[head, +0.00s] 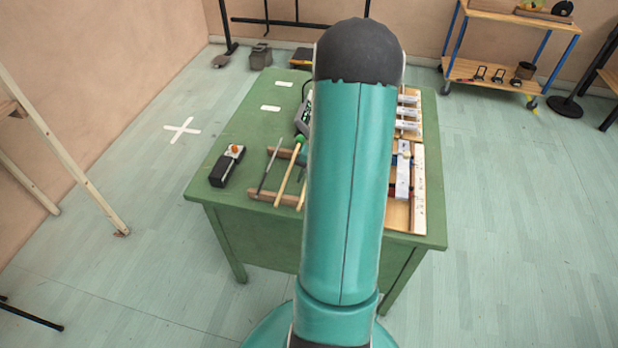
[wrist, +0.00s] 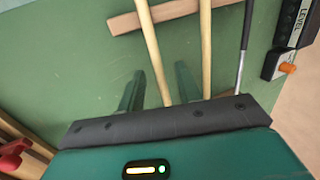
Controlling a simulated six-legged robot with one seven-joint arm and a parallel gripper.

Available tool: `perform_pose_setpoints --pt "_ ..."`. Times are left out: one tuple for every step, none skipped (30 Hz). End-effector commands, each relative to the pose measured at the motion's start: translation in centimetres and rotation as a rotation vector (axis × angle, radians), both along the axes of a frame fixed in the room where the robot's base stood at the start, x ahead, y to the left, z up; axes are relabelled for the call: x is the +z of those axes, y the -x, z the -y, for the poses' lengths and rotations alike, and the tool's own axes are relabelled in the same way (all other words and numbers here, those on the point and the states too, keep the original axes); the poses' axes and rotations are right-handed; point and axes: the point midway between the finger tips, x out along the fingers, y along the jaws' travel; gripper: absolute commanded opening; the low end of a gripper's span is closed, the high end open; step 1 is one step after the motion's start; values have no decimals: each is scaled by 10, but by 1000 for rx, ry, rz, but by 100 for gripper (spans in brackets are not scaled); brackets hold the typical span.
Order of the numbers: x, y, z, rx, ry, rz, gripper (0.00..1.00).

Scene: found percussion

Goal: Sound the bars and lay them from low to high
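Several pale metal bars (head: 407,120) sit on a wooden board at the right of the green table (head: 243,130), partly hidden by my arm. Nearer, a pale bar (head: 403,175) lies beside a long marked strip (head: 419,190). Beaters lie on wooden rests, one with a green head (head: 299,139). My gripper (wrist: 158,85) is open over them in the wrist view; my arm hides it in the head view. A wooden beater handle (wrist: 150,45) runs between the fingers in the picture; I cannot tell whether they touch it. Another wooden handle (wrist: 205,45) and a thin metal rod (wrist: 243,45) lie right of it.
A black box with an orange knob (head: 228,165) stands at the table's left; its label reads LEVEL in the wrist view (wrist: 292,40). A grey device (head: 302,118) is partly behind my arm. A red part (wrist: 12,155) shows at lower left. The table's back left is mostly clear.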

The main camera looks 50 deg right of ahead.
Motion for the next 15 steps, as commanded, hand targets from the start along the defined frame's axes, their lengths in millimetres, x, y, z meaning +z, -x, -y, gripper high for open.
perform_pose_setpoints --pt "0 0 0 0 0 0 34" --pt "0 0 0 0 0 0 34" --pt "0 0 0 0 0 0 34" --pt "0 0 0 0 0 0 34" --pt "0 0 0 0 0 0 34" --pt "0 0 0 0 0 0 34" --pt "0 0 0 0 0 0 34" --pt "1 0 0 0 0 0 34" --pt "3 1 1 0 1 0 34" --pt "5 1 1 -1 2 1 34" --pt "8 2 2 -1 2 1 34" --pt "12 3 3 -1 3 1 34" --pt "17 4 4 -1 3 2 34" --pt "21 6 5 -2 3 1 34" --pt "29 8 6 -3 4 2 34"
